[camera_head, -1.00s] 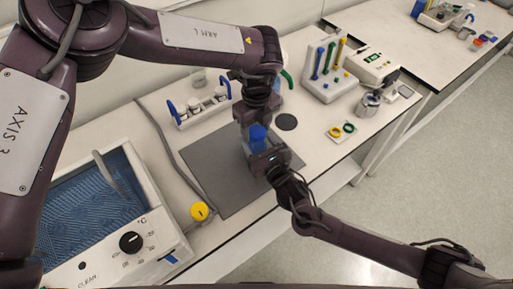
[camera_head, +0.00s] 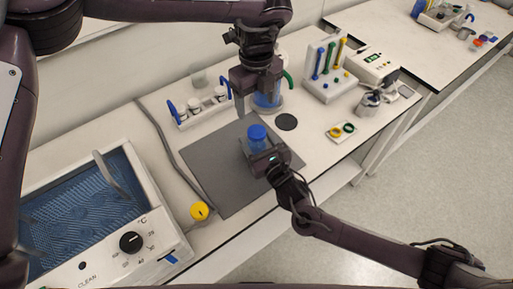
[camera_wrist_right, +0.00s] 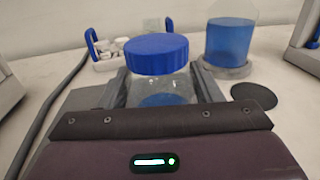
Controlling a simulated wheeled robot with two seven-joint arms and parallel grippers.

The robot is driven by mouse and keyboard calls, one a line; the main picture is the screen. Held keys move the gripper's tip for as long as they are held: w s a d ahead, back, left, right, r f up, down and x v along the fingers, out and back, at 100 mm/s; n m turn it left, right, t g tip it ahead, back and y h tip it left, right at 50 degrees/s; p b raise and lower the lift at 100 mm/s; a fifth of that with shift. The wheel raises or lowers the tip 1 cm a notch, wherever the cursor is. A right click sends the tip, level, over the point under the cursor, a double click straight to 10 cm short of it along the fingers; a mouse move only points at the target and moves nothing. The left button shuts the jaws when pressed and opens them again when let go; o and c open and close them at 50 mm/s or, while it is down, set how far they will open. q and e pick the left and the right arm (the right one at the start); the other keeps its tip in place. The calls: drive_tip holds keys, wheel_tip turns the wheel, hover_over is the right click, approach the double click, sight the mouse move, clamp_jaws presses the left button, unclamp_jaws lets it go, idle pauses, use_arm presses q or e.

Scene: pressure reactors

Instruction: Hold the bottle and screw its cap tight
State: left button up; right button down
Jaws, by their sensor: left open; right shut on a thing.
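The bottle (camera_head: 258,146) is clear glass and stands upright on the grey mat (camera_head: 213,169). A blue cap (camera_head: 257,131) sits on its top; how tight it is I cannot tell. In the right wrist view the bottle (camera_wrist_right: 158,88) stands between the fingers under the blue cap (camera_wrist_right: 157,54), which looks level. My right gripper (camera_head: 262,156) is shut on the bottle from the front right. My left gripper (camera_head: 256,98) is open and empty, above and behind the cap, clear of it. It partly hides the vessel of blue liquid behind.
A round vessel of blue liquid (camera_wrist_right: 230,42) stands behind the mat. A rack of small jars (camera_head: 203,106) is at the back. A blue-lined bath (camera_head: 80,205) and a yellow knob (camera_head: 199,211) are left. A tube rack (camera_head: 329,85) and a small tray of rings (camera_head: 341,131) are right.

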drive_tip(key=shift+c, duration=1.8)
unclamp_jaws()
use_arm(q)
wheel_tip(320, 180, up, 2)
use_arm(e)
drive_tip(key=shift+s+d+f, duration=0.1)
drive_tip(key=shift+s+d, duration=0.2)
drive_tip(key=shift+s, duration=0.15)
use_arm(q)
drive_tip(key=shift+f+b, duration=0.45)
use_arm(e)
drive_tip(key=v, duration=0.6)
drive_tip(key=shift+s+d, duration=0.15)
drive_tip(key=shift+s, duration=0.15)
drive_tip(key=shift+s, duration=0.1)
